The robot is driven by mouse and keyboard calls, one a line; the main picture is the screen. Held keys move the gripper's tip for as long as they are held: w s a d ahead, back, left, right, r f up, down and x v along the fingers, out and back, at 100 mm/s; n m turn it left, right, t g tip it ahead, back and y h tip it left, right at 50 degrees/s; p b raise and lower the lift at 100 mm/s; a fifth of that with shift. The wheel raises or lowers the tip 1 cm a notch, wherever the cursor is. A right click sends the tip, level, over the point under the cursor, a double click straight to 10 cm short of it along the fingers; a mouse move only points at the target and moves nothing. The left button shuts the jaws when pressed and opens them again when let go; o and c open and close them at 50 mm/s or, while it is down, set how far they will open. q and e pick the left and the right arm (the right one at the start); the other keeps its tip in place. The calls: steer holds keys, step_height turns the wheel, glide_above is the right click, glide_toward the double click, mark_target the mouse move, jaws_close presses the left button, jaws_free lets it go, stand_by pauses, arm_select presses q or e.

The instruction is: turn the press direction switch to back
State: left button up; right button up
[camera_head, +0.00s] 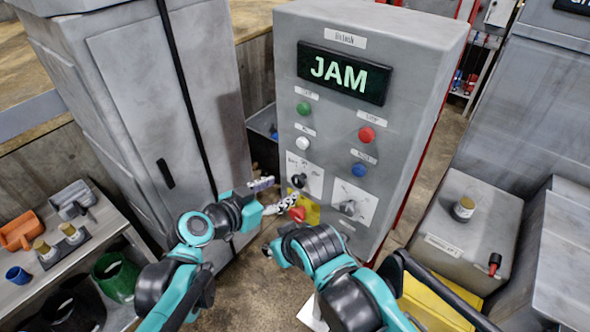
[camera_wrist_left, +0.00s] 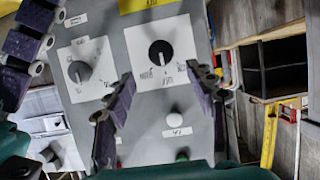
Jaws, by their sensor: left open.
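The control panel (camera_head: 320,120) carries two rotary switches. The black switch (camera_head: 299,180) sits on a white plate on the left, and a grey knob (camera_head: 347,207) sits on a plate lower right. In the left wrist view, where the panel appears upside down, the black switch (camera_wrist_left: 160,53) has small printed labels around it; the grey knob (camera_wrist_left: 79,71) is left of it. My left gripper (camera_wrist_left: 162,92) is open, its fingers apart on either side below the black switch, with nothing between them. My right arm (camera_head: 318,245) is low in front of the panel; its fingertips are mostly hidden.
The display (camera_head: 343,73) reads JAM. Green, white, red and blue buttons sit below it. A red emergency button (camera_head: 297,214) on yellow is below the switches, close to my left gripper. A grey cabinet (camera_head: 130,110) stands left, a grey box (camera_head: 465,225) right.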

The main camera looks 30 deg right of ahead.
mark_target(297, 181)
arm_select(q)
steer(key=x, duration=0.7)
steer(key=shift+w+d+f+b, duration=0.15)
steer(key=shift+w+f+b, duration=0.1)
steer(key=shift+b, duration=0.1)
steer(key=c, duration=1.1)
